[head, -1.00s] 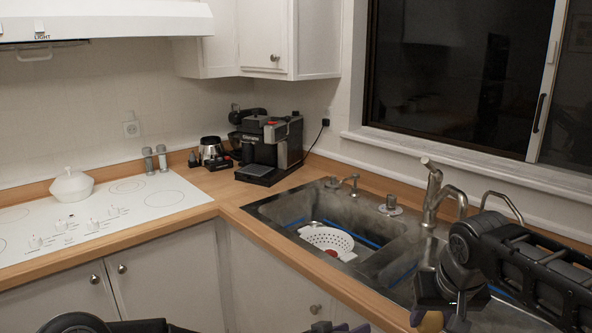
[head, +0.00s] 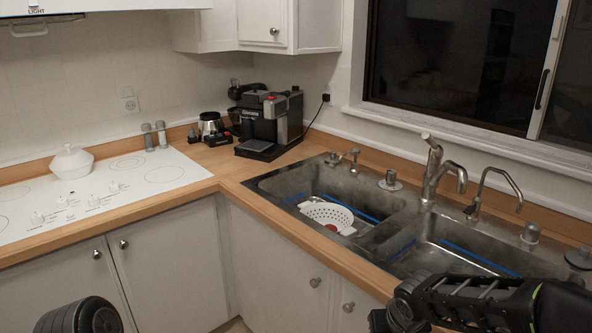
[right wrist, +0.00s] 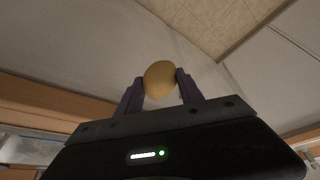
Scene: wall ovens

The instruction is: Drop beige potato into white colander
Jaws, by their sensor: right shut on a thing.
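The beige potato (right wrist: 159,80) is held between the two fingers of my right gripper (right wrist: 160,88) in the right wrist view. My right gripper is shut on it. In the head view my right arm comes in at the lower right, and its fingertips and the potato are out of sight there. The white colander (head: 328,214) sits in the left basin of the sink, with a red spot showing at its front. My right arm is to the right of the colander and nearer to me. My left arm shows at the bottom left; its gripper is out of view.
The double metal sink (head: 400,222) has a faucet (head: 432,170) and a second curved tap (head: 492,190) behind it. A coffee machine (head: 270,125) stands in the counter corner. A white pot (head: 71,162) is on the white cooktop (head: 110,195).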

